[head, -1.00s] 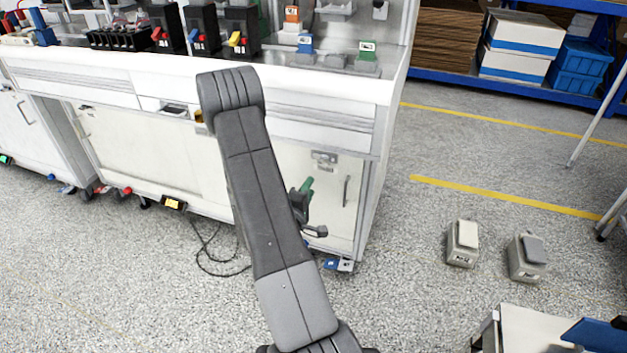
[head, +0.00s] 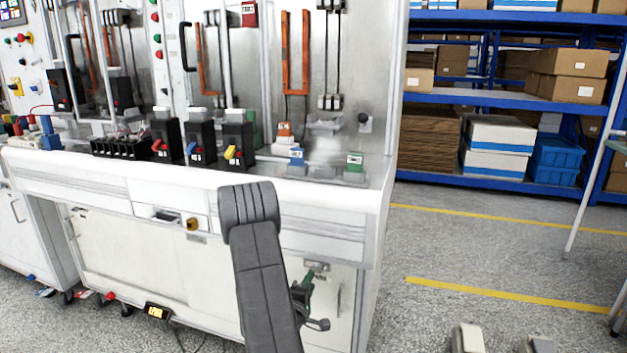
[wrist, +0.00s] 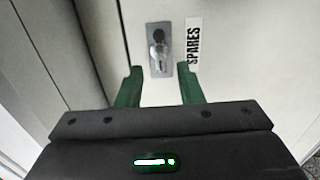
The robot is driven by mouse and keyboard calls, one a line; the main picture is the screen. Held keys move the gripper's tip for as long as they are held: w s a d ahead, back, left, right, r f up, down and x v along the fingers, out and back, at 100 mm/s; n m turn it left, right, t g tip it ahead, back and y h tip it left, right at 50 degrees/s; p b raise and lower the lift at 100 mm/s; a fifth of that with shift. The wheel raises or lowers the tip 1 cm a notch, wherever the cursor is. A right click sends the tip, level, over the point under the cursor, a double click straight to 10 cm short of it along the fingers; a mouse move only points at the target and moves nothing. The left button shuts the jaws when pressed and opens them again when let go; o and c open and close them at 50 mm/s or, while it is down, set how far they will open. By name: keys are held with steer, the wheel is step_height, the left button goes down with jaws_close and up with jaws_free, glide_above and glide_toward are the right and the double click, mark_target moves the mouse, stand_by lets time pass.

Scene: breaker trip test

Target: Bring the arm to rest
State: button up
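My gripper (wrist: 159,82) has two green fingers, spread apart with nothing between them in the wrist view. It points at a pale cabinet door (wrist: 120,30) with a metal lock plate (wrist: 158,48) and a "SPARES" label (wrist: 194,42). The plate shows beyond the fingertips; I cannot tell the exact gap. In the head view, my gripper (head: 303,292) is partly hidden behind my dark arm link, in front of the bench's right-hand door (head: 343,310).
The white bench (head: 330,205) carries breakers with red, blue and yellow levers (head: 200,140). Blue shelving (head: 480,98) with boxes stands at the back right. Grey floor (head: 450,240) with yellow lines lies open to the right. Two grey boxes show at the bottom edge.

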steer(key=x, duration=0.5)
steer(key=shift+w+d, duration=0.15)
steer(key=shift+w, duration=0.2)
steer(key=v, duration=1.3)
steer(key=w+d+m+b, duration=0.3)
steer(key=w+m, duration=0.9)
steer(key=m, duration=0.6)
steer(key=shift+w+d, duration=0.2)
steer(key=shift+d, duration=0.2)
stand_by(0.4)
steer(key=shift+d+f, duration=0.1)
